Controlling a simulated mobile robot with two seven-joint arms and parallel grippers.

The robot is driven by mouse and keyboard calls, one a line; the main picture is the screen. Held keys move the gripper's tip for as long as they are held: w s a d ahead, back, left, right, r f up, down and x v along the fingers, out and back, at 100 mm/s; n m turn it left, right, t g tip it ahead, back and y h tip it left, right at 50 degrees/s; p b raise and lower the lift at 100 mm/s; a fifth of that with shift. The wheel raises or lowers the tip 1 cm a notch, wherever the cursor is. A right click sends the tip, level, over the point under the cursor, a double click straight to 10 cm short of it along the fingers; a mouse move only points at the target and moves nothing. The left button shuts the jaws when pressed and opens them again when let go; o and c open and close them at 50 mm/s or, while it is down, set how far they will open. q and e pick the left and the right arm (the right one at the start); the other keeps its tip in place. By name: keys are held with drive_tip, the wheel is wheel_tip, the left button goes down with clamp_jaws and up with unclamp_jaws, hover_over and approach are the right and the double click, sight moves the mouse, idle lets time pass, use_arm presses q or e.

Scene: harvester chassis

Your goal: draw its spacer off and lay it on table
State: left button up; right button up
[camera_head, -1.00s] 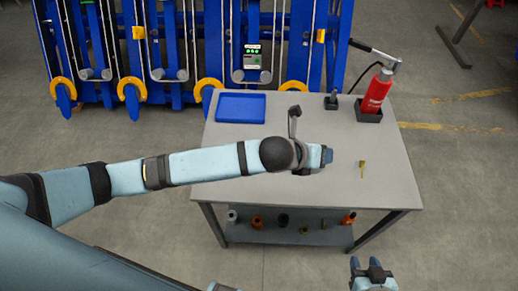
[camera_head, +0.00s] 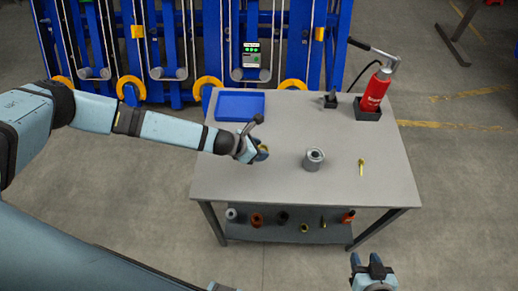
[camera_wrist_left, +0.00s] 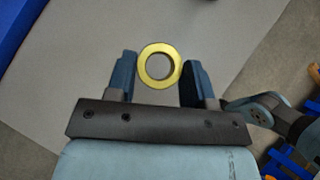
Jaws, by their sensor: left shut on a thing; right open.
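The spacer, a yellow ring (camera_wrist_left: 143,65), is held between the two fingers of my left gripper (camera_wrist_left: 160,75) in the left wrist view. In the head view my left gripper (camera_head: 257,153) is shut on it above the left part of the grey table (camera_head: 290,190), and only a bit of yellow shows. A grey hollow cylinder (camera_head: 313,161) stands upright on the table to the right of the gripper, apart from it. My right gripper (camera_head: 368,266) is open and empty, low in the head view, in front of the table.
A blue tray (camera_head: 240,96) lies at the back left of the table. A small yellow pin-like part (camera_head: 361,168) is to the right of the cylinder. A red bottle-like tool (camera_head: 375,92) stands in a black holder at the back right. Several parts sit on the lower shelf.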

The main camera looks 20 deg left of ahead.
use_arm(q)
wheel_tip(320, 180, down, 7)
drive_tip(key=b, duration=0.7)
drive_tip(key=shift+r, duration=0.1)
drive_tip(key=shift+f+b, duration=0.3)
drive_tip(key=shift+b, duration=0.2)
drive_tip(key=shift+r, duration=0.1)
drive_tip(key=o, duration=1)
drive_tip(key=shift+o, duration=0.2)
drive_tip(key=p+v, duration=0.1)
drive_tip(key=v, duration=1.2)
drive_tip(key=shift+s+a+r, duration=0.2)
drive_tip(key=shift+s, duration=0.05)
